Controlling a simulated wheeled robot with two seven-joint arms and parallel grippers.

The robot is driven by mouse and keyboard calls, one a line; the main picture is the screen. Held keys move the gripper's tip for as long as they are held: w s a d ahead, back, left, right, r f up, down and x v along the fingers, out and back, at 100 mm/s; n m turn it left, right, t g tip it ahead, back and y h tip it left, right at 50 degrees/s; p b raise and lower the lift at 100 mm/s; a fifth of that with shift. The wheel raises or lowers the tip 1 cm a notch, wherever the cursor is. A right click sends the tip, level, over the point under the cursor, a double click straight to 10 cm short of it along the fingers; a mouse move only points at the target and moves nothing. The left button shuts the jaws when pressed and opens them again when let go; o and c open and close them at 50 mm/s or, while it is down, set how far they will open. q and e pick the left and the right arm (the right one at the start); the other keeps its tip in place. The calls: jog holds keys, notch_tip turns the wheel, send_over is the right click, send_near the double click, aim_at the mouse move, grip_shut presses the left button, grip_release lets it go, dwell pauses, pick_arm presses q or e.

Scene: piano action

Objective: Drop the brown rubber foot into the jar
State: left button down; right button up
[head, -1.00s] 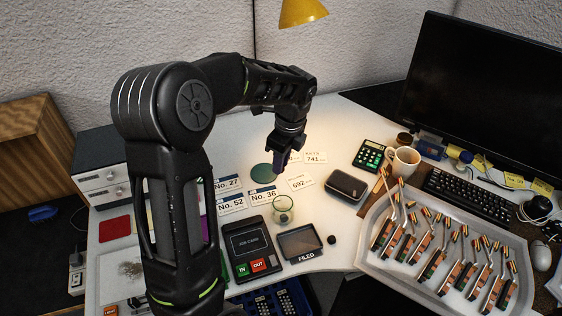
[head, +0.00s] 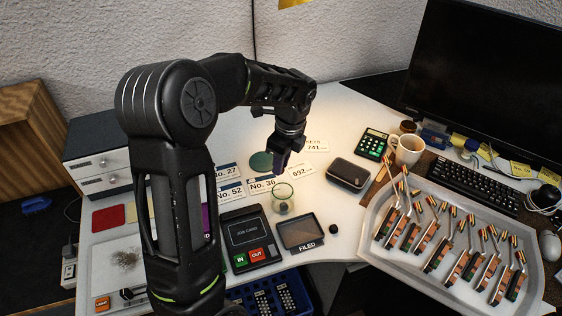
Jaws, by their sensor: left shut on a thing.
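The clear greenish glass jar (head: 283,198) stands upright on the white desk, with something small and dark at its bottom. My left gripper (head: 279,169) points down just behind and above the jar's rim in the head view, apart from it as far as I can tell. It is shut on a small dark thing at its tips, which I take to be the brown rubber foot; its colour and outline are not clear against the dark fingers. My right gripper is not in view.
A small dark round piece (head: 333,229) lies beside the tray marked FILED (head: 299,234). The job-card stand (head: 246,240) is in front of the jar to the left. A dark case (head: 348,173), number cards and a green disc (head: 261,162) lie around it. A large parts tray (head: 376,262) fills the right.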

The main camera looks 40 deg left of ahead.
pick_arm(q)
jog(key=c, duration=1.2)
grip_release()
jog(key=shift+c, duration=0.2)
notch_tip(320, 180, up, 8)
jog(key=d, duration=0.1)
jog(key=shift+f+b, duration=0.15)
jog(key=shift+b, duration=0.15)
jog(key=shift+d, duration=0.1)
